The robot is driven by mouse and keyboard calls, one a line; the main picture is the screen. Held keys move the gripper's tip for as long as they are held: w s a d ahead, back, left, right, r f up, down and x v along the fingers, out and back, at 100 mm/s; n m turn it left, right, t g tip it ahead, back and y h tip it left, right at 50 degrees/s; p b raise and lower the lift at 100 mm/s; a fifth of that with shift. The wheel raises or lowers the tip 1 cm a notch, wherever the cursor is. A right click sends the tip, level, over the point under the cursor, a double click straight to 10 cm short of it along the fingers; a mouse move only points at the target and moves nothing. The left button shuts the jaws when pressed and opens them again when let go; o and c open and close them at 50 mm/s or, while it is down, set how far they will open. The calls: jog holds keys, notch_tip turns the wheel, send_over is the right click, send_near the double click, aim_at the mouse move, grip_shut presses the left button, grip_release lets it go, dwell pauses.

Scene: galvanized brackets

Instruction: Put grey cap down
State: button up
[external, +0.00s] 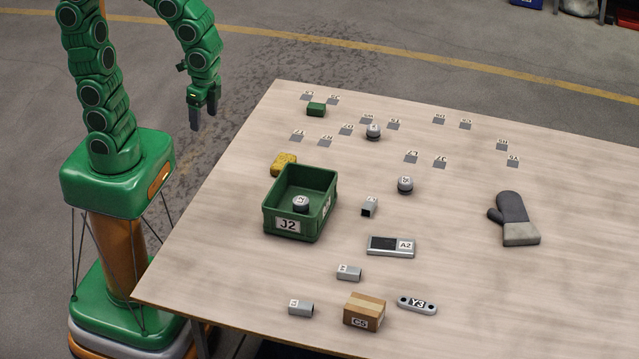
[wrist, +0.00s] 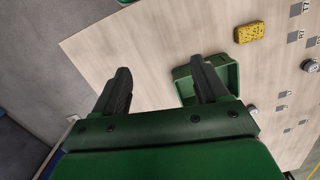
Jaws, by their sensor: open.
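Three grey caps show in the external view. One grey cap (external: 301,203) sits inside the green bin (external: 284,227) marked J2. Another grey cap (external: 373,131) stands among the small labelled squares at the back. A third grey cap (external: 405,185) stands right of the bin. My gripper (external: 203,118) is open and empty, off the table's left edge and away from all the caps. In the wrist view my gripper (wrist: 158,72) has its fingers apart with nothing between them. The bin (wrist: 232,75) shows partly behind the right finger there, its inside mostly hidden.
A yellow sponge (external: 284,162) lies just behind the bin. A green block (external: 316,109), several grey brackets, a grey A2 device (external: 391,246), a cardboard box (external: 364,311), a Y3 part (external: 417,305) and an oven mitt (external: 515,220) lie around. The table's right side is mostly clear.

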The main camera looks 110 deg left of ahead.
jog(key=s+d+r+n, duration=0.1)
jog(key=s, duration=0.5)
jog(key=s+d+r+n, duration=0.1)
jog(key=s+r, duration=0.1)
jog(key=s, duration=0.5)
jog(key=shift+d+r+g, duration=0.2)
jog(key=shift+d+g, duration=0.1)
jog(key=shift+d, duration=0.05)
jog(key=shift+o, duration=0.3)
jog(key=shift+o, duration=1.2)
jog(key=shift+w, duration=0.1)
jog(key=shift+o, duration=0.9)
jog(key=shift+w+a, duration=0.15)
jog(key=shift+w, duration=0.2)
jog(key=w+a+t, duration=0.1)
jog(key=w+a, duration=1.7)
jog(key=w, duration=0.2)
jog(key=w+a+f, duration=0.2)
jog(key=a, duration=0.4)
jog(key=w+a+f, duration=0.1)
jog(key=a+f, duration=0.1)
jog(key=a, duration=0.4)
notch_tip(320, 180, down, 10)
jog(key=shift+w+a+t, duration=0.15)
jog(key=shift+w+t, duration=0.05)
jog(key=shift+t, duration=0.2)
